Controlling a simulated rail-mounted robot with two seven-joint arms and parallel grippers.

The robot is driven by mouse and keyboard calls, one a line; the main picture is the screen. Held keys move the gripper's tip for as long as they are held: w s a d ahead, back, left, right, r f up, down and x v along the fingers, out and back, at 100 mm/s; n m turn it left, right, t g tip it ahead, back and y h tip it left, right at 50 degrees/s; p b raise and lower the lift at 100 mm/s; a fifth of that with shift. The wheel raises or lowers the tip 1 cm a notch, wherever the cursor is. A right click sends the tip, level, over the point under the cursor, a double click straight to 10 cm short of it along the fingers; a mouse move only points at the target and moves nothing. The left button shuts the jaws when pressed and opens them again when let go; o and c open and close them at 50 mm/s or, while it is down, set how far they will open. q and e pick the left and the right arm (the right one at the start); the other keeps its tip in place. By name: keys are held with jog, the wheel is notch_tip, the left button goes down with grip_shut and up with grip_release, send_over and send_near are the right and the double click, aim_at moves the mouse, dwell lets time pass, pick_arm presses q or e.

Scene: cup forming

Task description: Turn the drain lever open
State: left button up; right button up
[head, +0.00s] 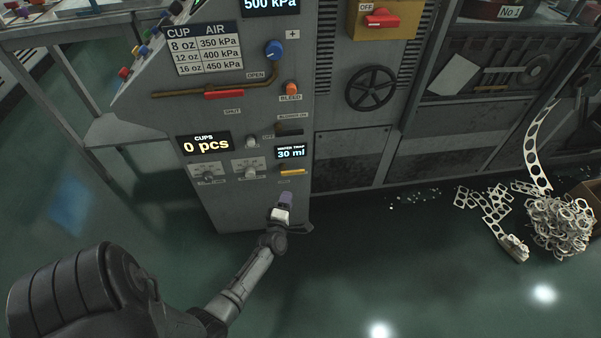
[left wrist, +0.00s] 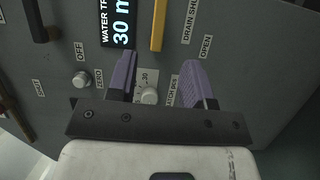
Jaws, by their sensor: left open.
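The yellow drain lever (head: 292,172) lies about level on the grey panel, just under the water trap display (head: 290,153), which reads 30 ml. In the left wrist view the lever (left wrist: 158,25) is beyond the fingertips, beside the labels DRAIN SHUT and OPEN. My left gripper (head: 285,196) is just below the lever in the head view. Its two purple fingers are apart in the left wrist view (left wrist: 157,72), with no lever between them. A round knob (left wrist: 149,95) shows in the gap between the fingers. My right gripper is in neither view.
More controls crowd the panel: small knobs (head: 249,173), a black blower handle (head: 289,129), an orange bleed knob (head: 291,88) and a red lever (head: 224,94). Scrap webbing (head: 560,223) lies on the floor at the right. The floor before the machine's middle is mostly clear.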

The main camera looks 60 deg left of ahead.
aim_at(296, 173)
pick_arm(q)
jog(key=shift+b+x, duration=3.2)
jog(key=shift+x, duration=3.75)
jog(key=shift+d, duration=0.2)
jog(key=shift+c, duration=0.5)
grip_shut()
jog(key=shift+w, duration=0.1)
